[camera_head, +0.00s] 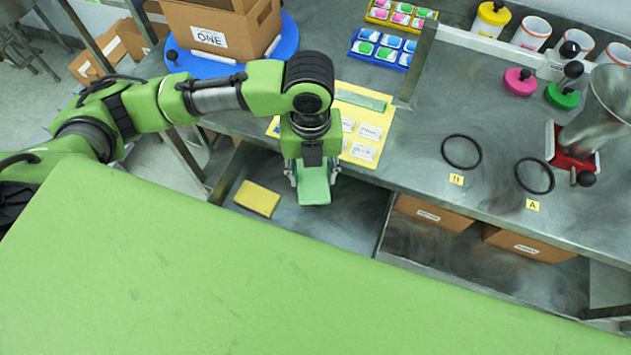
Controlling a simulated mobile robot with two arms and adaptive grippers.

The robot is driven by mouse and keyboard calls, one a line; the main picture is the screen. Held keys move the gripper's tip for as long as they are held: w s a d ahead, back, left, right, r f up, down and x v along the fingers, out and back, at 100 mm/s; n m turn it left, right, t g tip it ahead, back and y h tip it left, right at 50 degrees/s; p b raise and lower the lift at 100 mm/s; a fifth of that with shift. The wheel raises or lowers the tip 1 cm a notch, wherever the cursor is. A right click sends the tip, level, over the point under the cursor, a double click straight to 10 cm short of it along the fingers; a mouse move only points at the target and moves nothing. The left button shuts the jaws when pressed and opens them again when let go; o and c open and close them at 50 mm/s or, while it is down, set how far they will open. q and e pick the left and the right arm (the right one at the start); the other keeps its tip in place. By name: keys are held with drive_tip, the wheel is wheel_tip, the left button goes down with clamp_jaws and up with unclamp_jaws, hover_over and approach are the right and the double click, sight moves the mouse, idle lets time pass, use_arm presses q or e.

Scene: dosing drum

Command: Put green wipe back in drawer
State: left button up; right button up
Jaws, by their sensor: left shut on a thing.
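The green wipe (314,186) hangs between the fingers of my left gripper (313,172), which is shut on it. My gripper points down in front of the table edge, over the open metal drawer (350,220). A yellow wipe (257,199) lies flat in the drawer, to the left of the green one. The wipe appears to be above the drawer floor, but its exact height cannot be told. My right gripper is not in view.
A yellow mat (383,118) with labels lies on the steel table (420,150) behind my gripper. Cardboard boxes (432,214) sit below the table to the right. A box (222,25) stands on a blue disc (290,42) at the back left.

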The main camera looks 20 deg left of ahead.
use_arm(q)
drive_tip(key=m, duration=0.4)
drive_tip(key=shift+w+d+f+m+b, duration=0.25)
drive_tip(key=shift+w+d+m+b, duration=0.05)
drive_tip(key=shift+w+m+b, duration=0.1)
hover_over(317, 207)
wheel_tip(317, 207, down, 13)
drive_tip(key=shift+f, duration=0.3)
drive_tip(key=w+p, duration=0.1)
drive_tip(key=w, duration=0.2)
drive_tip(key=shift+w, duration=0.25)
drive_tip(key=shift+w+f, duration=0.15)
drive_tip(key=shift+w, duration=0.1)
drive_tip(key=shift+f, duration=0.45)
drive_tip(key=shift+f, duration=0.1)
